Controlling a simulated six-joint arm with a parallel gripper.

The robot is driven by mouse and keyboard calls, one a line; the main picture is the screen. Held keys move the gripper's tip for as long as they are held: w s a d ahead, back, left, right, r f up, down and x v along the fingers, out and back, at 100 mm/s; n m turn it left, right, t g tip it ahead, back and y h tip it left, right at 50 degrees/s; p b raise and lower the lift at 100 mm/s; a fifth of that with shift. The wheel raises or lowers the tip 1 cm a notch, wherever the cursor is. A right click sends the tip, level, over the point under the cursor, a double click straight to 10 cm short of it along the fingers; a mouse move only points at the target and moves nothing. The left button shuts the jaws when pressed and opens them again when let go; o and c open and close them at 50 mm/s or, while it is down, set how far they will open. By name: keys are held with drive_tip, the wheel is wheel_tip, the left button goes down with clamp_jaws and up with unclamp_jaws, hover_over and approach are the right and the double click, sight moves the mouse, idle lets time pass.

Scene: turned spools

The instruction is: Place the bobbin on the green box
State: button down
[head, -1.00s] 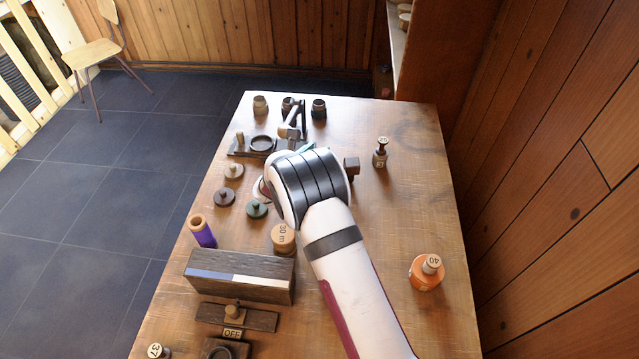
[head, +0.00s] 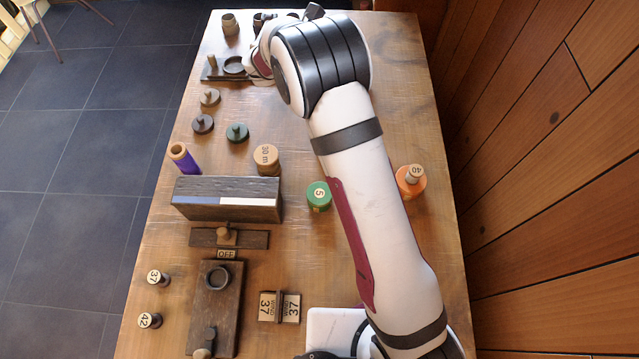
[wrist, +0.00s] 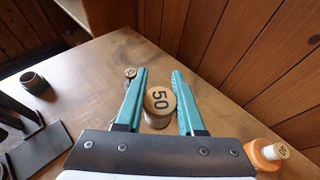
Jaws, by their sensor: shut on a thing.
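In the head view my arm hides the gripper and this bobbin. A round green box (head: 318,195) with a top marked 5 stands on the table beside my forearm, right of the long dark block. The gripper is at the far part of the table, away from the green box.
The table (head: 290,245) holds a long dark block (head: 195,205), a purple spool (head: 187,163), a 30 m spool (head: 266,162), a knobbed dark green disc (head: 237,133) and an orange piece marked 40 (head: 410,183). Another small spool (wrist: 130,73) stands beyond the left finger.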

drive_tip(key=s+d+f+m+g, duration=0.2)
drive_tip(key=s+d+m+g, duration=0.3)
drive_tip(key=s+g, duration=0.1)
drive_tip(key=s+d+f+m+g, duration=0.2)
drive_tip(key=s+d+m+g, duration=0.3)
drive_tip(key=s+m+g, duration=0.1)
drive_tip(key=s+d+f+m+g, duration=0.2)
drive_tip(key=s+d+m+g, duration=0.3)
drive_tip(key=s+g, duration=0.1)
drive_tip(key=shift+s+d+f+m, duration=0.15)
drive_tip(key=shift+s+m, duration=0.15)
drive_tip(key=shift+s, duration=0.6)
drive_tip(key=s+a+r+m+g+y, duration=0.25)
drive_tip(key=s+a+m+y, duration=0.45)
drive_tip(key=s+m+y, duration=0.75)
drive_tip(key=w+a+r+m+t+y, duration=0.5)
drive_tip(key=w+r+m+t+y, duration=0.2)
drive_tip(key=m+t+y, duration=0.3)
drive_tip(key=m+g+h, duration=0.1)
hover_over(308, 196)
wheel_tip(308, 196, down, 12)
drive_tip(key=shift+f, duration=0.1)
drive_tip(key=shift+w+a+f, duration=0.1)
drive_tip(key=shift+f, duration=0.95)
drive_tip(key=shift+a+f, duration=0.1)
drive_tip(key=shift+f, duration=0.95)
drive_tip(key=shift+f, duration=0.1)
